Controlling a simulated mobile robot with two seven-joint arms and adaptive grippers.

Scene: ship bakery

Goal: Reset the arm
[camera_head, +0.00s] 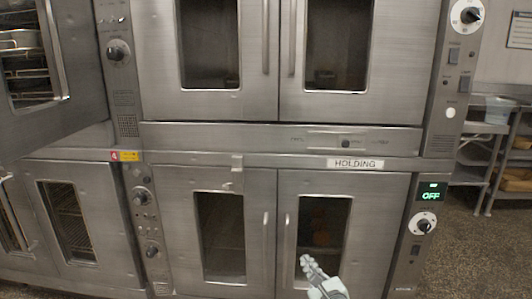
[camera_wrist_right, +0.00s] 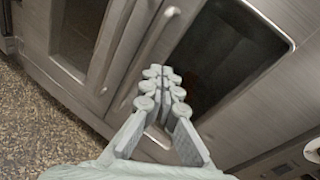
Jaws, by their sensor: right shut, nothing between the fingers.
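My right gripper (camera_head: 308,264) shows at the bottom of the head view, in front of the lower right oven door (camera_head: 365,220). Its fingers are together with nothing between them. In the right wrist view, the gripper (camera_wrist_right: 162,74) points at the steel doors, with its fingertips near the bar handles (camera_wrist_right: 155,38). I cannot tell whether the fingertips touch the door. My left gripper is not in view.
A stacked steel double oven fills the middle, with its upper (camera_head: 210,105) and lower doors closed. A green display (camera_head: 430,193) reads OFF. Another oven (camera_head: 80,225) stands at left. Shelving (camera_head: 480,150) stands at right, with speckled floor (camera_head: 470,250) before it.

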